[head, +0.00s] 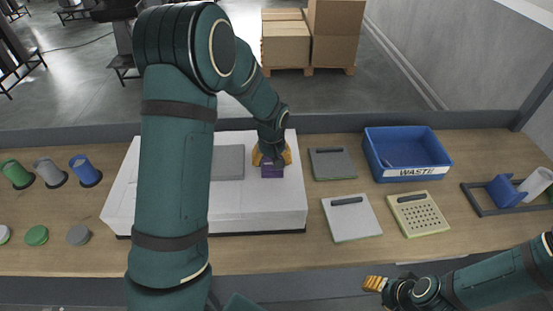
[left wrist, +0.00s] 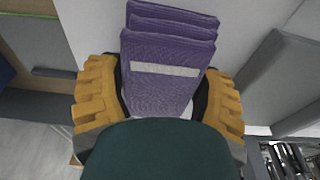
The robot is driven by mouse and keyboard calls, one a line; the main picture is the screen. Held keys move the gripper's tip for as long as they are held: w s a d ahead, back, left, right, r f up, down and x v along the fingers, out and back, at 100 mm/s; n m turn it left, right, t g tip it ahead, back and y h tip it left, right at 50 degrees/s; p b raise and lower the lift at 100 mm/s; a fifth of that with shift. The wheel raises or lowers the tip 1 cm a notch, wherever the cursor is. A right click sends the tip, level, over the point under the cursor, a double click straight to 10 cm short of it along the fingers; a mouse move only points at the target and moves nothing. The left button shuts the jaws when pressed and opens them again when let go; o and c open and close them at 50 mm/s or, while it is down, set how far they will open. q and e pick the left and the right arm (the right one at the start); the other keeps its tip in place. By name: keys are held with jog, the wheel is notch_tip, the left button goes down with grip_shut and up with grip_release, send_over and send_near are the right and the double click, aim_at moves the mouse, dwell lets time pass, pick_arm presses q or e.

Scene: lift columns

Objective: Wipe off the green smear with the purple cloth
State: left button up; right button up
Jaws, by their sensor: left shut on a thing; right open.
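The purple cloth (head: 272,171) is a folded block over the right part of the white raised panel (head: 262,215). My left gripper (head: 271,157) is shut on it from above. In the left wrist view the purple cloth (left wrist: 165,85), with a pale stripe, sits between the two yellow fingers (left wrist: 160,105). I cannot tell whether its underside touches the panel. I see no green smear on the visible panel; my left arm covers part of it. My right gripper (head: 375,284) is open and empty in front of the table's front edge, at lower right.
A grey plate (head: 228,162) lies on the panel, left of the cloth. Right of the panel are flat boards (head: 352,220), a blue waste bin (head: 405,150) and a rack (head: 505,192). Several cups (head: 84,170) and lids (head: 36,236) stand at left.

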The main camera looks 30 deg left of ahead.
pick_arm(q)
jog(key=shift+s+a+f, duration=0.1)
jog(key=shift+s+a, duration=0.3)
jog(key=shift+a, duration=0.2)
jog(key=shift+s+a+f, duration=0.1)
jog(key=shift+s+a, duration=0.25)
jog(key=shift+a, duration=0.25)
jog(key=shift+w+a, duration=0.4)
jog(key=shift+w, duration=0.2)
jog(key=shift+w+a, duration=0.35)
jog(key=shift+w, duration=0.2)
jog(key=shift+w+d+b, duration=0.3)
jog(key=shift+w+d, duration=0.2)
jog(key=shift+d, duration=0.25)
jog(key=shift+w+d, duration=0.45)
jog(key=shift+d, duration=0.4)
jog(key=shift+w+d, duration=0.5)
jog(key=shift+d, duration=0.35)
jog(key=shift+w+d, duration=0.45)
jog(key=shift+d, duration=0.4)
jog(key=shift+a, duration=0.1)
